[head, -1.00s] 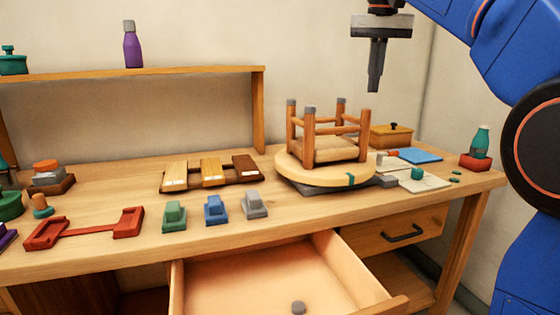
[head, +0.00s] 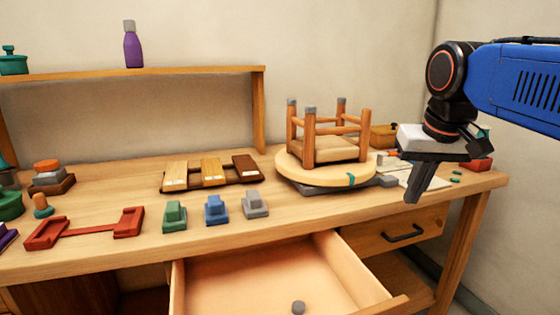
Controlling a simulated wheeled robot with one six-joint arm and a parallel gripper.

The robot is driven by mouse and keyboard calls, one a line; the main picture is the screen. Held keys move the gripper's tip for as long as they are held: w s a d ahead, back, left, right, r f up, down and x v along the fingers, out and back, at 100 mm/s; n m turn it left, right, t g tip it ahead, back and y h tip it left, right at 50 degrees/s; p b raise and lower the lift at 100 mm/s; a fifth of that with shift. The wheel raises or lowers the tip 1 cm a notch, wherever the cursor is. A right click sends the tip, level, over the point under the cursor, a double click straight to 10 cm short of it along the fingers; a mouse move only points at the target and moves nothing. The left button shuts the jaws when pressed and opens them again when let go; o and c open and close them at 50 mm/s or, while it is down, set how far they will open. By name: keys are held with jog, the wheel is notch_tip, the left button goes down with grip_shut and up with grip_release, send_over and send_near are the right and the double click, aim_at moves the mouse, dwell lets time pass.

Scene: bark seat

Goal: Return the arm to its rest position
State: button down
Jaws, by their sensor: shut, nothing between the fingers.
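My gripper (head: 413,198) is at the right in the head view. It points down and a little left, in front of the right end of the workbench. Its dark fingers are together with nothing between them. My blue arm comes in from the right edge. The gripper and wrist hide part of the bench's right end, including most of a red block (head: 478,165) and part of a pale board (head: 432,180).
An upturned wooden stool (head: 333,149) stands on a round turntable (head: 300,175) left of my gripper. A drawer (head: 225,283) is open below, with a small grey piece (head: 298,307) inside. Blocks and holders line the bench (head: 330,208). A shelf (head: 190,71) holds a purple bottle (head: 133,47).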

jog(key=s+f, duration=0.7)
jog(key=f, duration=0.4)
jog(key=s+d+f+t, duration=0.1)
jog(key=s+f, duration=0.6)
jog(key=f, duration=0.4)
jog(key=shift+d+n, duration=0.2)
jog(key=shift+n, duration=0.2)
